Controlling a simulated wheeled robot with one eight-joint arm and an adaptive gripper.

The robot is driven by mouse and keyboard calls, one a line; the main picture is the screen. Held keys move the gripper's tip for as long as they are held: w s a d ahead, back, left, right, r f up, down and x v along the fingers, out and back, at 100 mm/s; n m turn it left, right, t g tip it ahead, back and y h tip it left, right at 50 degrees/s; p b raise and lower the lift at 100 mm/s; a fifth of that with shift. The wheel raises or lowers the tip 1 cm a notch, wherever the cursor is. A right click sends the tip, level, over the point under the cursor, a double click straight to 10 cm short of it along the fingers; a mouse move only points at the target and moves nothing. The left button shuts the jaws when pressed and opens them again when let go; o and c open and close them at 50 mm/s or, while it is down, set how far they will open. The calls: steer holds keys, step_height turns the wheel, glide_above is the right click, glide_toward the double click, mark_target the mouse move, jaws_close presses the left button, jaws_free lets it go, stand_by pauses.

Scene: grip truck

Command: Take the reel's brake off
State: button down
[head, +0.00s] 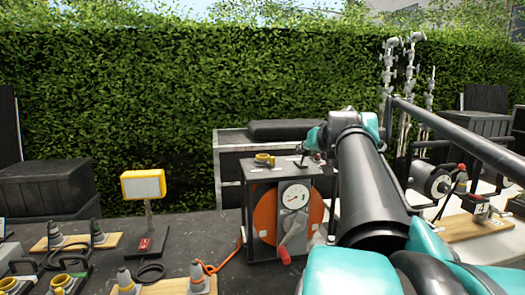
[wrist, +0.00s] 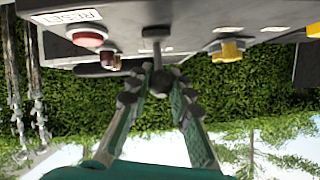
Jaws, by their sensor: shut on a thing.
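The orange reel (head: 265,216) sits in a dark box on the table, with a round gauge (head: 295,196) and a red-handled crank (head: 290,240) on its front. My gripper (wrist: 161,74) is at the box's top; in the head view only its dark end shows there, partly hidden by my arm. In the wrist view, which looks upside down, its two fingers are shut on a lever with a dark round knob (wrist: 160,86) on a metal stem. The lever comes out of the grey panel. I cannot read a brake label on it.
Beside the lever in the wrist view are a red button (wrist: 88,38) marked RESET and a yellow connector (wrist: 230,50). In the head view, a yellow-framed lamp (head: 143,185) and several connectors stand left of the box. A hedge is behind.

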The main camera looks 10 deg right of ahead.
stand_by(0.3)
steer(key=c, duration=1.3)
jaws_free()
steer(key=shift+c, duration=0.2)
steer(key=shift+s, duration=0.15)
steer(key=v, duration=1.1)
steer(key=shift+s+r, duration=0.25)
steer(key=shift+s, duration=0.1)
